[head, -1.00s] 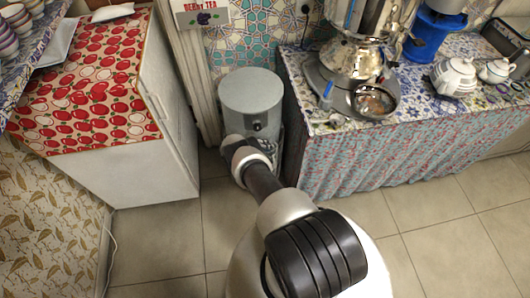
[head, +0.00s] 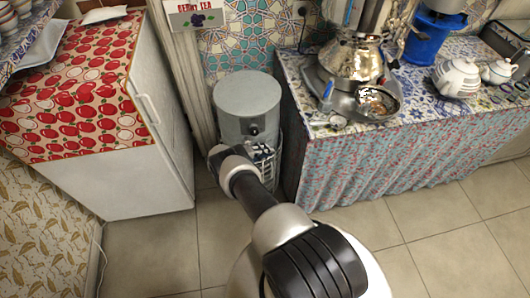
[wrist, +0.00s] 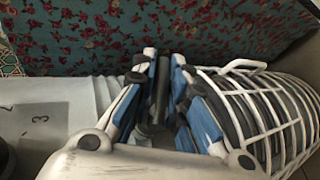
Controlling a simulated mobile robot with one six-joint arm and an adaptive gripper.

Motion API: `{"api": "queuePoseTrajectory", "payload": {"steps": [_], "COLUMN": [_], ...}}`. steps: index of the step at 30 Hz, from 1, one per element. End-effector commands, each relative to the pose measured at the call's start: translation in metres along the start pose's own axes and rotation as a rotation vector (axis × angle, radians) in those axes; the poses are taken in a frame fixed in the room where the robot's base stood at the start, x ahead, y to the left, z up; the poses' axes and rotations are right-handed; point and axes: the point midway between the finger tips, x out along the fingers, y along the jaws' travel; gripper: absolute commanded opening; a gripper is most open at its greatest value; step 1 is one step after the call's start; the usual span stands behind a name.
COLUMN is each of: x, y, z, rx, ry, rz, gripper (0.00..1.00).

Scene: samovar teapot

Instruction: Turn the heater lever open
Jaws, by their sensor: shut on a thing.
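The heater (head: 246,104) is a grey upright cylinder between the fridge and the cloth-covered counter, with a black knob (head: 253,131) on its front. In the wrist view its grey body (wrist: 45,125) lies at the left with a printed 3, and its white wire grille (wrist: 262,110) is at the right. My gripper (head: 264,153) is at the heater's front, just below the knob. In the wrist view, the blue-padded fingers of my gripper (wrist: 163,75) are closed around a narrow dark grey piece, the lever (wrist: 160,92). Its lower part is mostly hidden between the fingers.
A white fridge (head: 125,165) with an apple-print cover stands at the left. The counter (head: 400,155) at the right carries a samovar (head: 350,60), a metal bowl (head: 378,102) and teapots (head: 456,78). The tiled floor (head: 430,225) in front is clear.

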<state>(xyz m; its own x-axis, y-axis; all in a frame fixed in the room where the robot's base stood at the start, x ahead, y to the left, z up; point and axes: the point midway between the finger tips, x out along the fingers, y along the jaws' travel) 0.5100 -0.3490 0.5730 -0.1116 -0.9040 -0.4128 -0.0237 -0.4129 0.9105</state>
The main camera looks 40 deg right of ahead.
Motion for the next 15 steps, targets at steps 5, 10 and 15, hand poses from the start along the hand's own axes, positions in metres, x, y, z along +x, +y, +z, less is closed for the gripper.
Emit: {"api": "queuePoseTrajectory", "payload": {"steps": [5,10,15], "x": [0.0012,0.0009,0.0007], "y": [-0.0046,-0.0029,-0.0018], "z": [0.0061,0.0038,0.0025], "rx": [-0.006,-0.003,-0.001], "ry": [-0.011,-0.007,-0.005], "rz": [-0.004,-0.003,-0.002], "gripper": [0.19,0.30,0.34]}}
